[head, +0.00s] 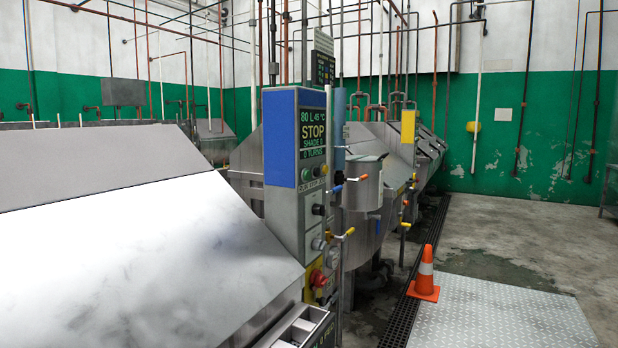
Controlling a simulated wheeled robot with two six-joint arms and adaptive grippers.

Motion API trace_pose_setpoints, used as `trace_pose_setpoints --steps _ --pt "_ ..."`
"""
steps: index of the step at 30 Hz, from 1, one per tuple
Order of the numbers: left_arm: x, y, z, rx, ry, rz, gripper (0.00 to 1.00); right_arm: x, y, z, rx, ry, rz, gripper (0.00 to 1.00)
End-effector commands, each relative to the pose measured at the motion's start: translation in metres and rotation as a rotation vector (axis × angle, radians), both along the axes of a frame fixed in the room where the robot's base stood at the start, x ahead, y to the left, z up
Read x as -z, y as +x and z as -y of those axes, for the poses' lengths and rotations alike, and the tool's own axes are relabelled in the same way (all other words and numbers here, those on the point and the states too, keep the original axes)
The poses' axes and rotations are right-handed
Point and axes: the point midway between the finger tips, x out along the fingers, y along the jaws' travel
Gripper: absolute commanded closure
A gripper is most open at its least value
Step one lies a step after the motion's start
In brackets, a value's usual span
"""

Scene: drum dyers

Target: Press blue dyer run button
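The blue dyer's control column (285,215) stands upright near the middle of the head view. Its blue top panel (279,140) carries a display (312,134) reading "80 L 45 °C", "STOP", "SHADE 0" or similar and "0 TURNS". Below the display are small round buttons (311,172), one of them green, above a strip of small lettering too small to read surely. Lower on the column are dark knobs and a red knob on a yellow plate (318,278). Neither of my grippers shows in the head view.
A large sloped steel dyer cover (130,250) fills the left foreground. Valves with blue and orange handles (345,235) stick out beside the column. An orange cone (425,275) stands by a floor drain grate (404,300) and a metal floor plate (510,310). Open floor lies at right.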

Motion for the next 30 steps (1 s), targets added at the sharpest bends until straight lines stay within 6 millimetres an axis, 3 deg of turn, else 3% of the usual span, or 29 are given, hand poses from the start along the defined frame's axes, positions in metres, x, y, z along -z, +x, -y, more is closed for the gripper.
trace_pose_setpoints --steps 1,7,30 --pt "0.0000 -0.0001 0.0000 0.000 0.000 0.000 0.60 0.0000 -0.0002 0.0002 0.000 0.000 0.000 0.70" --pt "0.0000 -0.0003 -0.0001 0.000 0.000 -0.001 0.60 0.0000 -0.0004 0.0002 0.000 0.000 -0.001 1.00" --pt "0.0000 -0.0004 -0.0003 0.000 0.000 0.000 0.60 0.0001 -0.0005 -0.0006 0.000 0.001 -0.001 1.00"
